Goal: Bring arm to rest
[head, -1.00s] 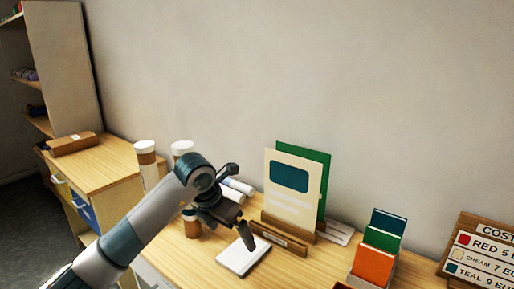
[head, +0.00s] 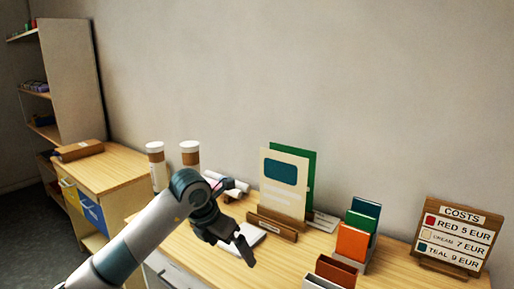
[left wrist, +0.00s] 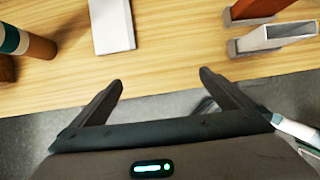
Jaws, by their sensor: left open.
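My left arm comes in from the lower left of the head view. Its gripper (head: 244,250) is open and empty, in front of the white pad (head: 252,238) on the wooden table (head: 318,243). In the left wrist view the two fingers (left wrist: 160,85) stand wide apart with nothing between them. They are over the table's front edge, with grey floor below. The white pad (left wrist: 111,25) lies beyond the fingertips and is apart from them. My right gripper is not in view.
Behind the pad, cream and green cards (head: 284,185) stand in a wooden holder (head: 272,228). To the right are a rack of coloured cards (head: 353,242), a brown-red box (head: 336,271) and a costs sign (head: 458,235). Two white-topped cups (head: 190,155) stand at the back left.

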